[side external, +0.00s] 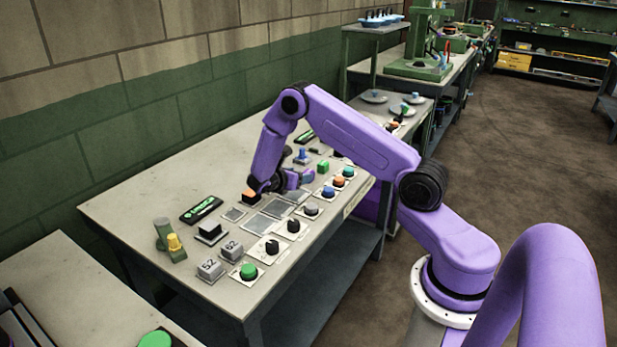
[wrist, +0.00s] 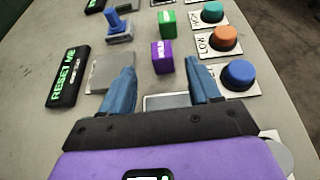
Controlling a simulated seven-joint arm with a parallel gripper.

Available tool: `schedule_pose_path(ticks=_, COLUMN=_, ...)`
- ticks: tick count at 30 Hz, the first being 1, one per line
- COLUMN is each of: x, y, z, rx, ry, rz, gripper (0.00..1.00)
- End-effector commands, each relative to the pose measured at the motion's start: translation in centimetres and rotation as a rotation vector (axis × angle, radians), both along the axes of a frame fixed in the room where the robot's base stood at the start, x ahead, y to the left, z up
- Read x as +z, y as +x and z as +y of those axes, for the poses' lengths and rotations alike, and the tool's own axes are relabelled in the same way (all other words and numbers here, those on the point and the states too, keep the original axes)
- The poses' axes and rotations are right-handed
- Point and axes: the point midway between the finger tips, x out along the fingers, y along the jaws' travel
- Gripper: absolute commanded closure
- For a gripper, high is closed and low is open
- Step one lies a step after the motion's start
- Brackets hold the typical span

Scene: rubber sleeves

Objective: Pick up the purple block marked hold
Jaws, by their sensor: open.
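The purple block (wrist: 163,57) stands on the table in the wrist view, with white lettering on its side that is too small to read surely. It is beyond my fingertips, roughly centred between them. My gripper (wrist: 162,88) has two blue fingers spread apart with nothing between them. In the side external view my gripper (side external: 300,178) is low over the table among the panels. I cannot make out the purple block clearly there, as my purple wrist is near it.
A green block (wrist: 168,24) stands just behind the purple block. A blue button (wrist: 238,74) and an orange button (wrist: 226,36) are to the right. A blue-handled switch (wrist: 117,27) and a black "RESET ME" box (wrist: 68,77) are to the left. Flat grey plates lie near the fingers.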

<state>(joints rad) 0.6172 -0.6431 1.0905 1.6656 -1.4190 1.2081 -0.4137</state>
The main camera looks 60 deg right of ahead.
Motion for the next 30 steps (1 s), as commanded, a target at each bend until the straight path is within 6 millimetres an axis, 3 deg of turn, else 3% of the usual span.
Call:
schedule_pose_path(ticks=8, x=-0.8, y=0.0, z=-1.8, rx=0.0, ry=0.001, rz=0.0, gripper=0.38)
schedule_pose_path(ticks=18, x=-2.8, y=-0.2, z=-5.5, rx=-0.001, ry=0.001, rz=0.0, gripper=0.38)
schedule_pose_path(ticks=27, x=-3.0, y=-0.1, z=-6.0, rx=0.0, ry=0.001, rz=0.0, gripper=0.38)
schedule_pose_path(ticks=28, x=-3.0, y=-0.1, z=-6.0, rx=0.0, ry=0.001, rz=0.0, gripper=0.42)
schedule_pose_path(ticks=30, x=-3.0, y=-0.1, z=-6.0, rx=0.0, ry=0.001, rz=0.0, gripper=0.64)
